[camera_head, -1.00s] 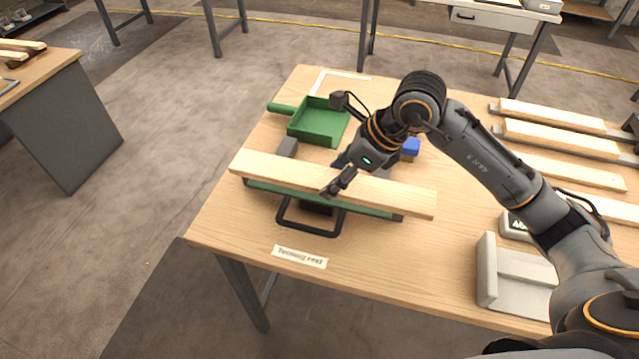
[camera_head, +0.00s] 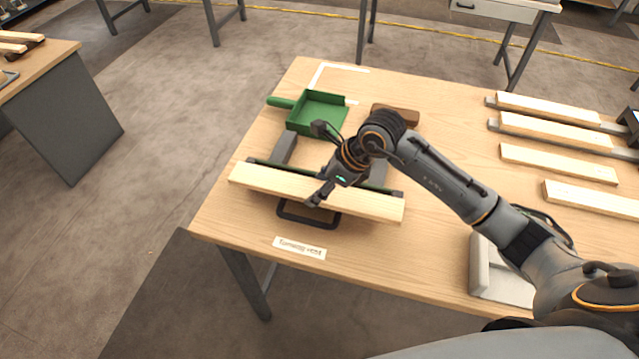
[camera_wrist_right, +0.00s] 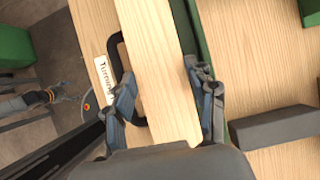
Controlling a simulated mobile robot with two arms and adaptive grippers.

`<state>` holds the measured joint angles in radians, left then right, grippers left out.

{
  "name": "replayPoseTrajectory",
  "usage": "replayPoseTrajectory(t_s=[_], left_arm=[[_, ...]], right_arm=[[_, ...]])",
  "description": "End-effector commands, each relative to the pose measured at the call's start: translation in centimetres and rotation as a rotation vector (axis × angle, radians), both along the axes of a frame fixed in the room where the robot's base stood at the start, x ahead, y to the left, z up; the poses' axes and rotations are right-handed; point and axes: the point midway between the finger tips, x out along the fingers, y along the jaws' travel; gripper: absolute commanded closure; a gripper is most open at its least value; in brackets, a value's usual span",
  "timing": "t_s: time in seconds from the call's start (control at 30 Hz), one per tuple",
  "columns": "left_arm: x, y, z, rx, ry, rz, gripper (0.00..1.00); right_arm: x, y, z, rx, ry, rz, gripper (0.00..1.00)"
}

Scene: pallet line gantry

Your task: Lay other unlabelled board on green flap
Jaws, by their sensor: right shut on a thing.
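My right gripper (camera_head: 317,196) is shut across a long pale board (camera_head: 262,184), which also shows between the fingers in the right wrist view (camera_wrist_right: 158,60). No label shows on the board's visible face. The green flap (camera_head: 376,188) of the turning rest runs behind the board, roughly parallel to it; it also shows as a green strip beside the board in the right wrist view (camera_wrist_right: 203,40). The board hides part of the flap and of the black handle (camera_head: 308,219). I cannot tell whether board and flap touch. My left gripper is not in view.
A green dustpan (camera_head: 318,112) and a brown block-shaped object (camera_head: 398,114) lie behind. A grey block (camera_head: 284,148) stands by the flap. Several boards (camera_head: 555,132) lie at the right. A "Turning rest" label (camera_head: 300,248) is near the front edge.

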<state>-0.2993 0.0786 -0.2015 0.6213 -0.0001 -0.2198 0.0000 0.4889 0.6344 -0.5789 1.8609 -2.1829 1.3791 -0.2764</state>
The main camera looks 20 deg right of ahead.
Motion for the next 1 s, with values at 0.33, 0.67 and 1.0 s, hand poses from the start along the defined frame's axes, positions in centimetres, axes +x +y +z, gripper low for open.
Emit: replayPoseTrajectory(t_s=[0.33,0.67,1.0], left_arm=[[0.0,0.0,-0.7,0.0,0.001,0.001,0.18],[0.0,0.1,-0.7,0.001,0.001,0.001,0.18],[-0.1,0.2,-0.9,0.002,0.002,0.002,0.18]], right_arm=[[0.0,0.0,-0.6,0.0,0.0,0.001,0.24],[0.0,0.0,-0.6,0.0,0.0,0.0,0.21],[-1.0,-1.6,3.1,-0.003,-0.006,0.0,0.21]])
